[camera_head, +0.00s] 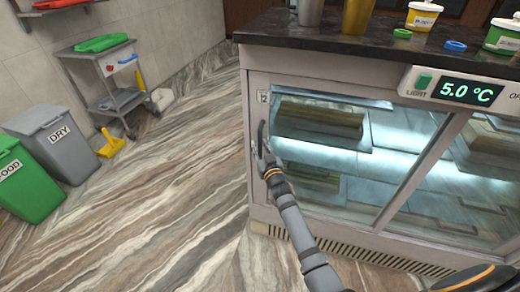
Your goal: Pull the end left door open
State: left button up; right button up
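The end left door (257,188) of the chilled glass counter is on the left of its front, with a small label (263,97) marked 2 near its top corner. It looks flush with the counter front. A dark curved handle (261,132) stands upright on the door's left edge. My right gripper (266,158) is at the lower part of this handle, overlapping it in the picture. The fingers are small and dark, so I cannot tell whether they are closed around the handle or only beside it. My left gripper is out of view.
The striped floor (170,200) left of the counter is clear. A grey bin (60,150), a green bin (25,185) and a trolley (115,100) stand by the wall. The dark countertop (330,38) holds metal cups and tubs. The display (470,93) reads 5.0 °C.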

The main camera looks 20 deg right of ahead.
jog(key=shift+c, duration=0.4)
grip_shut()
